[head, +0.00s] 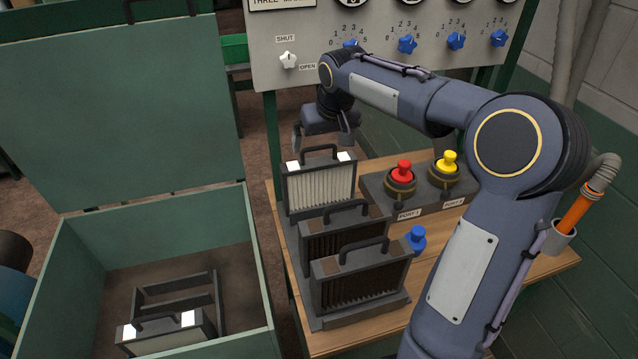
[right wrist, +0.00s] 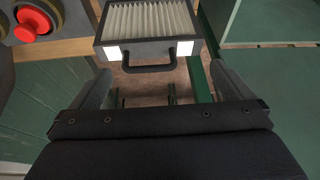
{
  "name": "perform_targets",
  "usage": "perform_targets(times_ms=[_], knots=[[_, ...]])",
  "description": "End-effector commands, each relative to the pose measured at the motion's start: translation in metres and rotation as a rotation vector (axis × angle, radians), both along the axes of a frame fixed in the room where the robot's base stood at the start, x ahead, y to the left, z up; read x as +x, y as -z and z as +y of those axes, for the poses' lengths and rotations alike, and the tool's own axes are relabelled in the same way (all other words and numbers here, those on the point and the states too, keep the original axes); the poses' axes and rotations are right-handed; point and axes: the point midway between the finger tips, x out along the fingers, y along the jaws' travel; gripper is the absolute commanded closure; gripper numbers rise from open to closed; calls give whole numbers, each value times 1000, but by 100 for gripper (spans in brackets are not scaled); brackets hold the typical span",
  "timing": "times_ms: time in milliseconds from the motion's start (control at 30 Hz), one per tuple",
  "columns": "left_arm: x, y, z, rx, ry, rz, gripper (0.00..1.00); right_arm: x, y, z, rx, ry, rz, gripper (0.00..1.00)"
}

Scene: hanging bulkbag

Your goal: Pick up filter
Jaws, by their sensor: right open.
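A filter with white pleats and two white corner patches (head: 320,186) stands upright at the far end of a dark rack (head: 337,320) on the wooden table. Its dark handle is on top. Two filters with dark brown pleats, a middle one (head: 327,240) and a near one (head: 360,283), stand in front of it. My right gripper (head: 322,138) is open just above the white filter's handle. In the right wrist view the white filter (right wrist: 150,22) and its handle lie ahead, between the open fingers (right wrist: 162,85), with no contact visible. My left gripper is out of view.
An open green crate (head: 262,290) at the left holds another white filter (head: 165,335) in a dark frame. Red (head: 403,172) and yellow (head: 447,163) knobs and a blue knob (head: 416,238) stand right of the filters. A control panel (head: 300,30) rises behind.

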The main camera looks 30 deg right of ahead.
Motion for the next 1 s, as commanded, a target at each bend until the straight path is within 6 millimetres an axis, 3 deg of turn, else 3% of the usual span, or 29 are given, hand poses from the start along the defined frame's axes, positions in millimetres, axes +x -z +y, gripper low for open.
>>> perform_targets(times_ms=[33, 100, 200, 567, 800, 1000], knots=[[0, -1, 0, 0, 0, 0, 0, 19, 9, -8, -6, 15, 10, 0], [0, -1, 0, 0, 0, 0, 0, 37, 15, -16, -17, 33, 13, 0], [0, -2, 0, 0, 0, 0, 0, 51, 22, -24, -25, 48, 15, 0], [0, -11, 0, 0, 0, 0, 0, 67, 56, -30, -27, 54, 20, 0], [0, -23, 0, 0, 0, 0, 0, 78, 88, -33, -26, 53, 19, 0], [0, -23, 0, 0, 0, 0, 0, 82, 97, -34, -28, 53, 15, 0]])
